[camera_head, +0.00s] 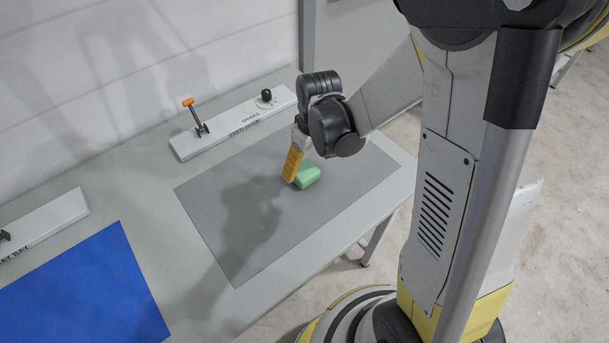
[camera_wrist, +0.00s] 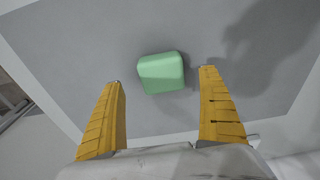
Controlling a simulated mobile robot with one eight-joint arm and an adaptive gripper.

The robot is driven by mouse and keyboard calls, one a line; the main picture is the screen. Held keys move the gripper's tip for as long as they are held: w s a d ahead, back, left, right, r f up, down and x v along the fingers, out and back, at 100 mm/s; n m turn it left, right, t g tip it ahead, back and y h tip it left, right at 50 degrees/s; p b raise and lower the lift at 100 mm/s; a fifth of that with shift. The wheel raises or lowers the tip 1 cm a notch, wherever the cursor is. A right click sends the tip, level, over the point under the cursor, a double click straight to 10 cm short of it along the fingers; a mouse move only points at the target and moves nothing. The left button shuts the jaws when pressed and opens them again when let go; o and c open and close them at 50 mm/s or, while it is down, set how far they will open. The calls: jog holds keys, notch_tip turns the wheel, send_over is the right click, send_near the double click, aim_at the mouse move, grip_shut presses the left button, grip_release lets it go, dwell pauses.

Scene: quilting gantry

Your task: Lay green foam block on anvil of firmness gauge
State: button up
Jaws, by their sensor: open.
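The green foam block (camera_head: 307,176) lies on a grey mat on the table in the head view. In the wrist view the block (camera_wrist: 161,72) sits just beyond and between the two yellow fingers. My gripper (camera_head: 288,181) points down close beside the block, and its fingers overlap the block's edge in the head view. My gripper (camera_wrist: 160,77) is open and empty, with a gap on both sides of the block. I cannot make out a firmness gauge or its anvil in either view.
The grey mat (camera_head: 230,235) is otherwise bare. Behind it stands a white panel (camera_head: 185,147) marked "BRAKE" and "FEED DOOR", with an orange-tipped lever (camera_head: 195,115) and a black knob (camera_head: 266,95). A blue mat (camera_head: 85,295) lies at the left, near another white panel (camera_head: 45,222).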

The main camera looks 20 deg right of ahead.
aim_at(305, 169)
jog(key=f, duration=0.1)
jog(key=f+b, duration=0.1)
jog(key=f, duration=0.1)
jog(key=shift+w+a+f+b, duration=0.25)
jog(key=shift+w+f+b, duration=0.05)
jog(key=shift+w+f, duration=0.1)
jog(key=shift+r, duration=0.1)
jog(key=c, duration=0.9)
